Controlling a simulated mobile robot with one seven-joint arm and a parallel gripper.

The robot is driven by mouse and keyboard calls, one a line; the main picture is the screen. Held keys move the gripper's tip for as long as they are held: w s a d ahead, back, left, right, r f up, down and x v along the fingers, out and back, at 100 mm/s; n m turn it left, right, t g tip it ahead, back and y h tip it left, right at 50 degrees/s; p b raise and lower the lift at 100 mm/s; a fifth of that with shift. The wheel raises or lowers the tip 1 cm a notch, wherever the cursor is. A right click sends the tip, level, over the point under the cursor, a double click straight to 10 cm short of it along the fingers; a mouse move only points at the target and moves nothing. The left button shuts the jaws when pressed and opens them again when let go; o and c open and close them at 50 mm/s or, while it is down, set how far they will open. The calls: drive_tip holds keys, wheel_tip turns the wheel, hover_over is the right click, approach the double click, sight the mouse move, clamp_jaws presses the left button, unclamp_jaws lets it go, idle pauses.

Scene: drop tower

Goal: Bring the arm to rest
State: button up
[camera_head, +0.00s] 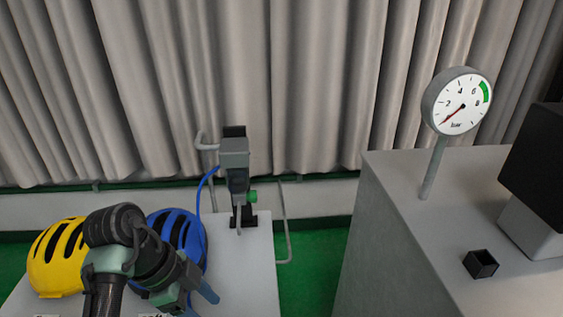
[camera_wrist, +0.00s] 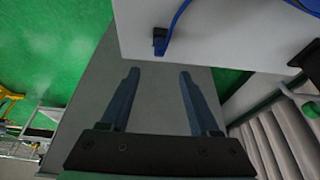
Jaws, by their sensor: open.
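My gripper (camera_wrist: 159,74) is open, with two blue fingers spread apart and nothing between them in the wrist view. In the head view my arm is bent in front of the helmets at lower left, and my gripper (camera_head: 203,297) is low, near the bottom edge of the picture. A blue helmet (camera_head: 187,232) is partly hidden behind my arm. A yellow helmet (camera_head: 53,262) sits left of it. I cannot tell whether the arm touches the helmets.
A grey device (camera_head: 234,160) with a blue hose and green knob stands at the back of the white table (camera_head: 250,285). Right, a grey cabinet (camera_head: 400,240) bears a pressure gauge (camera_head: 462,103), needle low, a small black open box (camera_head: 481,264) and a large black block (camera_head: 540,150). Green floor lies between.

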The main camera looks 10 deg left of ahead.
drive_tip(key=w+d+r+n+t+y+p, duration=0.1)
drive_tip(key=w+d+r+n+t, duration=0.1)
drive_tip(key=w+d+r+t, duration=0.4)
drive_tip(key=w+d+r+n+t+y+p, duration=0.1)
drive_tip(key=w+d+r+n+t, duration=0.2)
drive_tip(key=w+r, duration=0.6)
drive_tip(key=d+r+n+t, duration=0.1)
drive_tip(key=d+r+t, duration=0.45)
drive_tip(key=r, duration=0.75)
drive_tip(key=s+d+r+n+t+p, duration=0.1)
drive_tip(key=s+d+r+n+t, duration=0.2)
drive_tip(key=r, duration=0.6)
drive_tip(key=s+d+r+n+t, duration=0.1)
drive_tip(key=s+r+t, duration=0.25)
drive_tip(key=r, duration=0.45)
drive_tip(key=s+r+n+t+y, duration=0.2)
drive_tip(key=s+r+n+t, duration=0.3)
drive_tip(key=s+r, duration=0.4)
drive_tip(key=s, duration=0.3)
drive_tip(key=shift+s+d+r+p, duration=0.15)
drive_tip(key=shift+s+r+p, duration=0.15)
drive_tip(key=shift+r+p, duration=0.1)
